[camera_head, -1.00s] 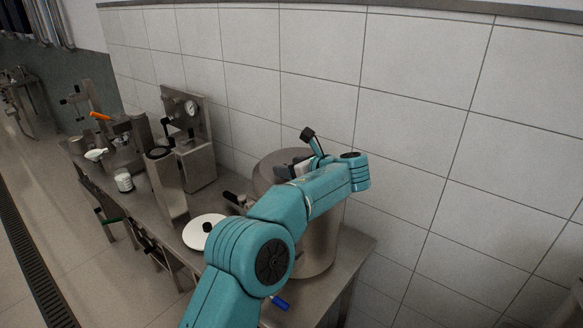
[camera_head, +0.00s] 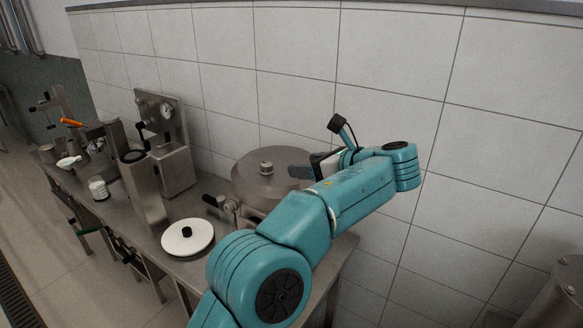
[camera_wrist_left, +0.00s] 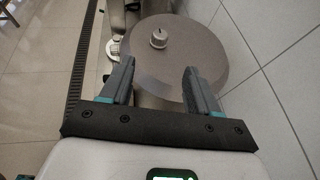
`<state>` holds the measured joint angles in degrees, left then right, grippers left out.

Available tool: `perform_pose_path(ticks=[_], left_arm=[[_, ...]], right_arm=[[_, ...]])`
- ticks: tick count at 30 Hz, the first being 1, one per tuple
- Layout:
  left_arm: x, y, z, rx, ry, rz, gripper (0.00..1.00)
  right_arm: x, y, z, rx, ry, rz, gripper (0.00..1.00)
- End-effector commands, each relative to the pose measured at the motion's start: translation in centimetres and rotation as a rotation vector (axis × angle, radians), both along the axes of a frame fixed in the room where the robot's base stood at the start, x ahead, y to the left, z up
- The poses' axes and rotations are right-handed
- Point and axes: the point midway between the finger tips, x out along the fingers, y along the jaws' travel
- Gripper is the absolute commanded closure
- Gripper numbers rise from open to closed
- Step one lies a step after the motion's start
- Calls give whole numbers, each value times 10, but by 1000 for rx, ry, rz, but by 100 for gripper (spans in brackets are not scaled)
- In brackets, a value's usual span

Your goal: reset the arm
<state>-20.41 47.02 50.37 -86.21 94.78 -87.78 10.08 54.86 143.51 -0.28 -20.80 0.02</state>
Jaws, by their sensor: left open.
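My left arm, teal with black joints, rises from the bottom of the head view and bends over the bench. My left gripper (camera_head: 300,172) is at its far end, above the right edge of a large steel drum's lid (camera_head: 258,183). In the left wrist view, the two dark fingers of the gripper (camera_wrist_left: 157,85) are spread apart with nothing between them. The round lid with its small knob shows beyond the fingertips there. My right gripper is not in view.
A steel bench (camera_head: 200,270) runs along a white tiled wall (camera_head: 300,70). A white disc with a black knob (camera_head: 187,238) lies left of the drum. A steel gauge unit (camera_head: 170,145), a white jar (camera_head: 98,188) and an orange-handled tool (camera_head: 71,122) stand further left. A steel vessel (camera_head: 560,295) is at the lower right.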

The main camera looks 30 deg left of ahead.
Motion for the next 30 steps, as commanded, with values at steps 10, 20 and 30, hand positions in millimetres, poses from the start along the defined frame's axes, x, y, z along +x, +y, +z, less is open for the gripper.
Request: perform_pose_path(ticks=[10,20,30], left_arm=[[-5,-17,7,-1,1,0,39],[-5,-16,7,-1,1,0,39],[-7,-16,7,0,1,0,39]], right_arm=[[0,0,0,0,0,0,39],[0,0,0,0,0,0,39],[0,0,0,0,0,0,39]])
